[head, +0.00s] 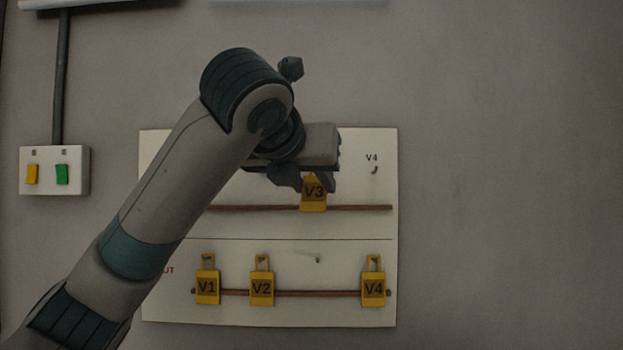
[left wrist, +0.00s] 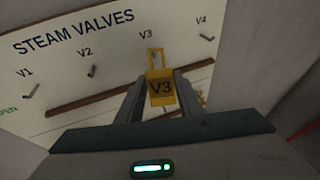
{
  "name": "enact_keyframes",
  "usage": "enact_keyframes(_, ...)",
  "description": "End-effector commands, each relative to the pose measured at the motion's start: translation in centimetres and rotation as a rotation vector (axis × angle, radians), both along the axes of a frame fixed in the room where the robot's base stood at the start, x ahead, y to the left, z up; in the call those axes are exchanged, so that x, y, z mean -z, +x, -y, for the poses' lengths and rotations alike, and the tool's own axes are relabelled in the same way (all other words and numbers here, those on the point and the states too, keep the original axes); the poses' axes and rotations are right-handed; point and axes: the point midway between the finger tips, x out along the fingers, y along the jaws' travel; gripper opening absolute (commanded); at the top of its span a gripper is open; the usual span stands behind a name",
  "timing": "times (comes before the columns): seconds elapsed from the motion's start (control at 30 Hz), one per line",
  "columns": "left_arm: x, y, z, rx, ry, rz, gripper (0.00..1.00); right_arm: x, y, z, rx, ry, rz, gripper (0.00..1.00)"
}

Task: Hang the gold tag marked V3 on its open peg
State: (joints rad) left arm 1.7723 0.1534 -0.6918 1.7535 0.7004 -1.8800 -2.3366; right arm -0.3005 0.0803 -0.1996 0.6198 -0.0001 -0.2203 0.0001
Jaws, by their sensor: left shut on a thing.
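The gold tag marked V3 (head: 313,196) is between the fingers of my left gripper (head: 308,181), in front of the board's upper row. In the left wrist view, my left gripper (left wrist: 160,88) is shut on the tag (left wrist: 161,91), its body upright with the loop on top. The loop overlaps the place of the upper peg under the printed V3 (left wrist: 155,55). I cannot tell whether the loop is around that peg or just in front of it. My gripper and arm hide that peg in the head view. My right gripper is not in view.
The white board (head: 350,226) has two rows. Tags V1 (head: 207,287), V2 (head: 261,288) and V4 (head: 373,288) hang in the lower row, with a bare peg (head: 318,260) between V2 and V4. The upper V4 peg (head: 374,170) is bare. A switch box (head: 80,170) is at left.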

Motion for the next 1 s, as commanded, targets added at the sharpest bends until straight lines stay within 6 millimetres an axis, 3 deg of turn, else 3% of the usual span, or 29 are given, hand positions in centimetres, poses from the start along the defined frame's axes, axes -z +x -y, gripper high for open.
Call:
enact_keyframes(0.5,0.6,2.4,-0.1,-0.001,0.0,-0.001,0.13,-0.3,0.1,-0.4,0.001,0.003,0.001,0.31)
enact_keyframes(1.0,1.1,2.9,0.0,0.0,-0.001,0.0,0.13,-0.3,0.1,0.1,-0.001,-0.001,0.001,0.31)
